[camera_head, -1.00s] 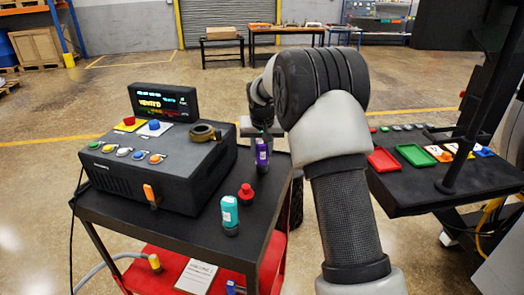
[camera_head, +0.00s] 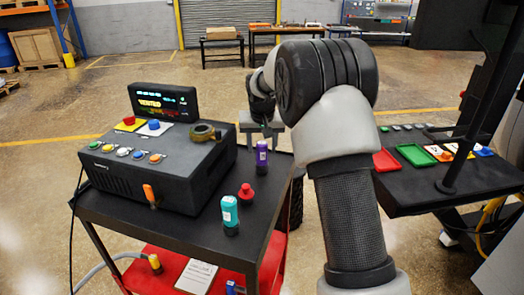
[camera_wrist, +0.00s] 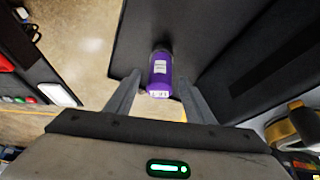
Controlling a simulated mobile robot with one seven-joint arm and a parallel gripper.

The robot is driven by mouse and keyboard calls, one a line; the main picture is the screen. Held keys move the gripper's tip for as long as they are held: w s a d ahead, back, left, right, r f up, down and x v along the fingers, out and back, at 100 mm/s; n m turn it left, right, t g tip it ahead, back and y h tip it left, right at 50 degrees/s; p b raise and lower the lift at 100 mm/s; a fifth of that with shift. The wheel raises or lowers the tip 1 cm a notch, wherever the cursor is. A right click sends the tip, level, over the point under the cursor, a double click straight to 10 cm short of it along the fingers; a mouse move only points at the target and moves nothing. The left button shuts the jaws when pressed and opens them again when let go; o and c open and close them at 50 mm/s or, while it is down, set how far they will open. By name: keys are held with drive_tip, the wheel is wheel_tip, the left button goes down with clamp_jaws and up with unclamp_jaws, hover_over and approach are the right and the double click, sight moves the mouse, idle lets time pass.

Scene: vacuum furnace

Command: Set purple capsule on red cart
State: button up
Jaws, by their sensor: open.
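The purple capsule (camera_head: 262,157) stands upright on the black top (camera_head: 180,236) of the red cart, near its far right corner. It has a white label and a dark base. In the wrist view the capsule (camera_wrist: 160,76) lies ahead, between the lines of my two fingers and apart from them. My gripper (camera_wrist: 155,92) is open and empty. In the head view my gripper (camera_head: 262,133) is just beyond and above the capsule. The cart's red lower shelf (camera_head: 180,262) shows below the black top.
A black control box (camera_head: 155,165) fills the left of the top. A second table with red and green trays (camera_head: 417,155) stands at right.

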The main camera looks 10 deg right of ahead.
drive_tip(key=s+r, duration=1.4)
drive_tip(key=r, duration=0.1)
drive_tip(key=s+f+n+t, duration=0.1)
drive_tip(key=s+f, duration=0.2)
drive_tip(key=s, duration=2.5)
drive_tip(key=shift+d+n+y, duration=0.3)
drive_tip(key=shift+d+n, duration=0.1)
